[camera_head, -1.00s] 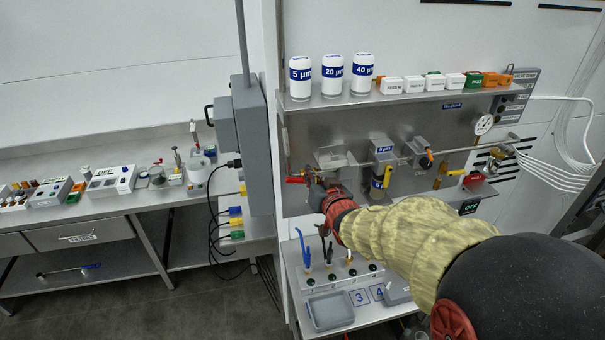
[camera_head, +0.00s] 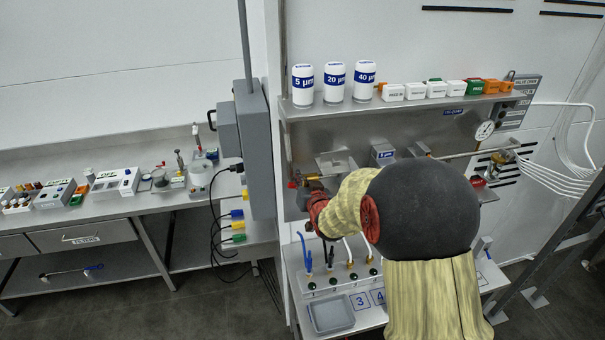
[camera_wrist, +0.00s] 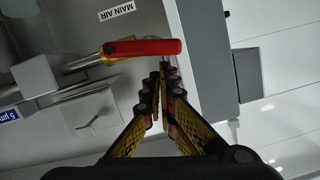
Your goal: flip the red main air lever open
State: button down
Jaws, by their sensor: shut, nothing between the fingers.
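The red main air lever (camera_wrist: 143,47) shows in the wrist view as a long red handle on a brass valve, beside a "MAIN AIR" label (camera_wrist: 117,11). My gripper (camera_wrist: 162,76) is shut and empty, its fingertips just below the lever's free-end half in that picture. I cannot tell whether they touch it. In the head view only a small red piece of the lever (camera_head: 292,185) shows at the panel's left edge.
The steel panel's shelf (camera_head: 440,101) holds white canisters (camera_head: 333,82) and several small blocks. A grey box (camera_head: 252,150) stands left of the panel. Below my arm is a bench with a grey tray (camera_head: 331,315) and upright hose fittings (camera_head: 307,256). A pressure gauge (camera_head: 484,130) is at right.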

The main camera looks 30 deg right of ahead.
jog(key=shift+a+f+b, duration=0.1)
jog(key=shift+f+b, duration=0.1)
jog(key=shift+b, duration=0.15)
jog(key=b, duration=0.2)
jog(key=a+f+b, duration=0.1)
jog(key=b, duration=0.1)
jog(key=shift+w+a+f, duration=0.1)
jog(key=shift+w+f, duration=0.1)
jog(key=shift+f, duration=0.05)
jog(key=shift+r, duration=0.15)
